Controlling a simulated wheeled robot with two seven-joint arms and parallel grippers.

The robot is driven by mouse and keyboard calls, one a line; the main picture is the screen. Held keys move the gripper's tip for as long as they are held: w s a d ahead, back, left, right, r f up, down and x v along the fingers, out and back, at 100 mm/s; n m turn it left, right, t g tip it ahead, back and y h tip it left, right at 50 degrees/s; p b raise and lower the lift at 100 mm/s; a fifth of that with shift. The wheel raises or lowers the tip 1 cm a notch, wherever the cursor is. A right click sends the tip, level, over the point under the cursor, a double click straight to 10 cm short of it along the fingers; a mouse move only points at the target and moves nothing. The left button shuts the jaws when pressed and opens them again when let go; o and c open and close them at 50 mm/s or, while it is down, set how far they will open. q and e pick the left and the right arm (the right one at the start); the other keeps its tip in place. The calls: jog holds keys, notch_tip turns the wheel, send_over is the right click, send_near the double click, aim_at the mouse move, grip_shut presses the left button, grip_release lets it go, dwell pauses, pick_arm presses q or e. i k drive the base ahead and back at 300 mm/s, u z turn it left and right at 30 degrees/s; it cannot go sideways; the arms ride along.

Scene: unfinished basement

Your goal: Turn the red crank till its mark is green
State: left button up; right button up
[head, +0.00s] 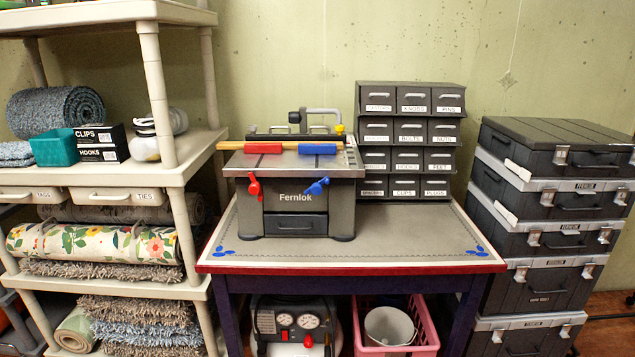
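The red crank (254,187) sits on the left of the front face of a grey Fernlok machine (296,212), which stands on a table. Its arm points roughly upward, tilted a little to the left. A blue crank (318,187) sits on the right of the same face, tilted up to the right. A red block (263,148) and a blue block (317,149) lie on the machine's top. I cannot make out a mark for the red crank or its colour. Neither of my grippers shows in the head view.
The table (420,238) has a red edge and is clear to the machine's right. A drawer cabinet (409,140) stands behind. A loaded shelf (160,176) closes in the left, stacked black cases (545,238) the right. A pink crate (427,325) is underneath.

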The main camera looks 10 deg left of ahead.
aim_at(254, 189)
jog(key=z, duration=0.05)
jog(key=i, duration=0.95)
jog(key=u, duration=0.35)
